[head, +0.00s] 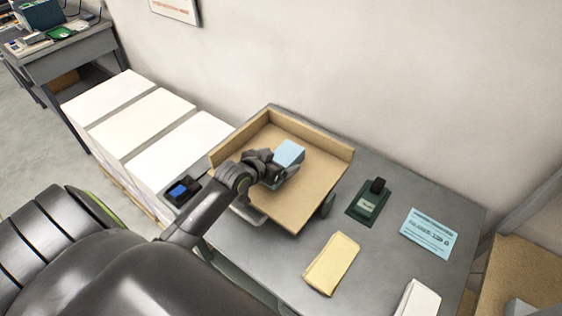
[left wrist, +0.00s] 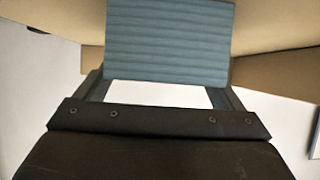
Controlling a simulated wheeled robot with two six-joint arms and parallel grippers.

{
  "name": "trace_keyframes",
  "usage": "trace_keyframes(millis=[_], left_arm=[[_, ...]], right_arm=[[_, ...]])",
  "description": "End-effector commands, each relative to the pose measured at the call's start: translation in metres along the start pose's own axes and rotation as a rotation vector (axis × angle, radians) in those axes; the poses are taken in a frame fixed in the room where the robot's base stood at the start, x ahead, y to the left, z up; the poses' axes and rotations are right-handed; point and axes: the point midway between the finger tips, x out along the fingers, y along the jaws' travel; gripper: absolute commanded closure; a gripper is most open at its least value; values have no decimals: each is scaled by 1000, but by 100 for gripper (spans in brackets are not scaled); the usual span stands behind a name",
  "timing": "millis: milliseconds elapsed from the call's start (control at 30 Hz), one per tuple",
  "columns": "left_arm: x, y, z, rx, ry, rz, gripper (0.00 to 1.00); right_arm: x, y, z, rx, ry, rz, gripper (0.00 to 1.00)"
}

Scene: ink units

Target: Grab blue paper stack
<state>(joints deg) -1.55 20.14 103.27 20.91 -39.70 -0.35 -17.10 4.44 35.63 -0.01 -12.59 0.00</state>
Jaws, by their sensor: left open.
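The blue paper stack (head: 289,152) is in the tan, raised-edge tray (head: 318,192) on the grey table. It fills the top middle of the left wrist view (left wrist: 168,40), where its ridged blue side faces the camera. My left gripper (head: 281,166) is open at the near side of the stack. In the left wrist view, the open fingers (left wrist: 166,80) stand to either side of the stack's lower part. I cannot tell whether they touch it. The wrist hides part of the stack in the head view. My right gripper is not in view.
A yellow pad (head: 332,264), a dark green stamp-like device (head: 369,202), a printed blue card (head: 429,233) and a white block (head: 418,299) lie on the table (head: 285,262). A small device with a blue screen (head: 182,189) is left of the tray. White stacks (head: 150,118) stand further left.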

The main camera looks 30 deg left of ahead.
Motion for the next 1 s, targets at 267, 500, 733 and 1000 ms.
trace_keyframes(millis=[267,500,733,1000], left_arm=[[18,0,-1,1,2,0,11],[18,0,-1,1,2,0,16],[18,0,-1,1,2,0,46],[18,0,-2,2,5,0,77]], right_arm=[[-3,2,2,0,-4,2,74],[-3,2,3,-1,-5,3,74],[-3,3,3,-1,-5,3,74],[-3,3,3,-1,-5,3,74]])
